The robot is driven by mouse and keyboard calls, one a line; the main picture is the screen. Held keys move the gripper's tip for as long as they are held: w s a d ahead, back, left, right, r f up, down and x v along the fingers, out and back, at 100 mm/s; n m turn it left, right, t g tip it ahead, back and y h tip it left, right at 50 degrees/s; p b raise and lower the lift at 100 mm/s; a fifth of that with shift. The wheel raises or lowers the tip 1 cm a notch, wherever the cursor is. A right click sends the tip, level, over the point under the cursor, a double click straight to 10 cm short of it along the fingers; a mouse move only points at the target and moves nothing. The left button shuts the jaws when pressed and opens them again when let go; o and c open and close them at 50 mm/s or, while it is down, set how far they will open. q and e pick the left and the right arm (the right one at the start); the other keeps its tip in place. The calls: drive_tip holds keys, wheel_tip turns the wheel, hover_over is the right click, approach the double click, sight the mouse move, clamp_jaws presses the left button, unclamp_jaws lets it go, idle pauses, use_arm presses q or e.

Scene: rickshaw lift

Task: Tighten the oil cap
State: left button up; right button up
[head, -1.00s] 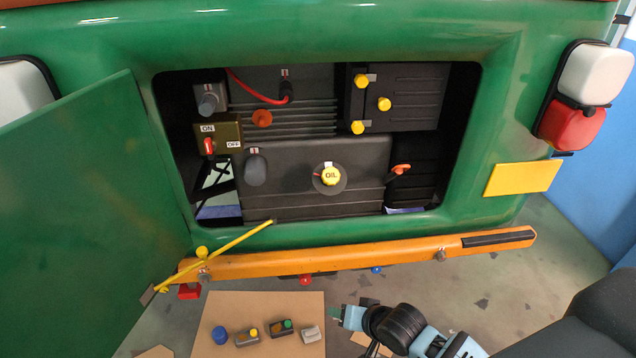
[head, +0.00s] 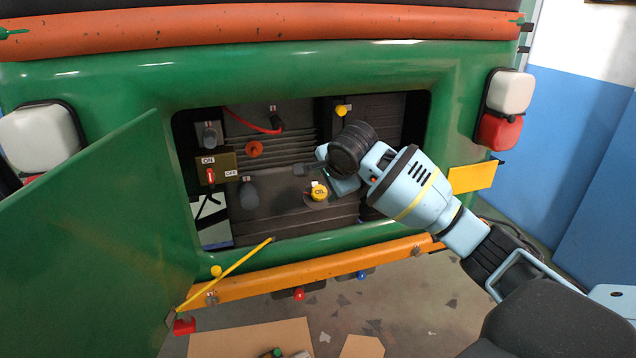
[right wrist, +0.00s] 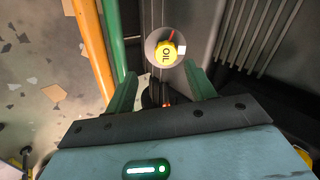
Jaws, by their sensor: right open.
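The yellow oil cap (head: 319,191), marked OIL, sits on the dark engine block inside the open rear bay. It also shows in the right wrist view (right wrist: 167,52), on a grey round seat, with a white mark beside it. My right gripper (right wrist: 160,85) is open and empty. Its two green fingers point toward the cap, which lies just beyond and between the fingertips, apart from them. In the head view, my right arm reaches into the bay from the right, and the gripper is largely hidden behind its own wrist, just right of the cap. My left gripper is not in view.
The green door (head: 100,235) stands open at the left. A yellow rod (head: 225,273) slants from the bay's lower edge. The orange bumper (head: 330,271) runs below. A switch box (head: 212,168) with a red switch and a red cable (head: 250,121) are left of the cap.

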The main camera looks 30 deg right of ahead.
sight(320, 192)
drive_tip(key=shift+m, duration=0.4)
drive_tip(key=x, duration=0.5)
drive_tip(key=d+x, duration=0.1)
drive_tip(key=x, duration=0.2)
drive_tip(key=shift+w+r, duration=0.2)
drive_tip(key=shift+w, duration=0.25)
drive_tip(key=shift+w+d+f, duration=0.1)
drive_tip(key=shift+w, duration=0.1)
drive_tip(key=n, duration=0.5)
drive_tip(key=shift+s, duration=0.1)
drive_tip(key=n, duration=0.2)
drive_tip(key=shift+n, duration=0.3)
drive_tip(key=n, duration=0.8)
